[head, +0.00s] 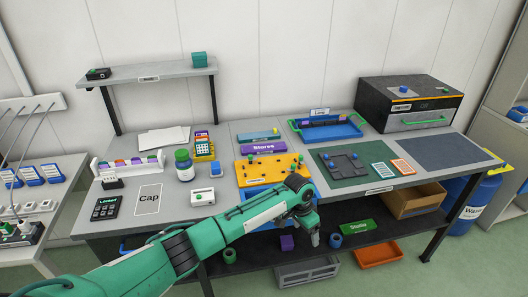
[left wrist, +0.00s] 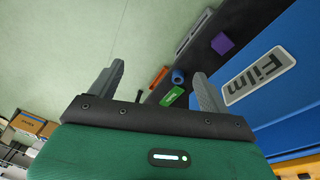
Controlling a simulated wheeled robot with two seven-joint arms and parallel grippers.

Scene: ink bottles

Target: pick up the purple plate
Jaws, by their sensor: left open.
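The purple plate (head: 263,146), with white lettering that seems to read "Stores", lies flat toward the back middle of the bench. It lies behind the yellow board and in front of a teal plate. It is not seen in the left wrist view. My left gripper (head: 313,236) hangs over the bench's front edge, well in front and to the right of the plate, pointing down. In the left wrist view its two fingers (left wrist: 160,85) are spread apart with nothing between them. My right gripper is not in view.
The yellow board (head: 245,172) with green knobs lies between my left arm and the plate. A blue tray (head: 350,130) with green handles stands to the plate's right. A blue container (left wrist: 290,80) labelled "Film" is close to my left gripper. A purple block (head: 287,242) sits on the lower shelf.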

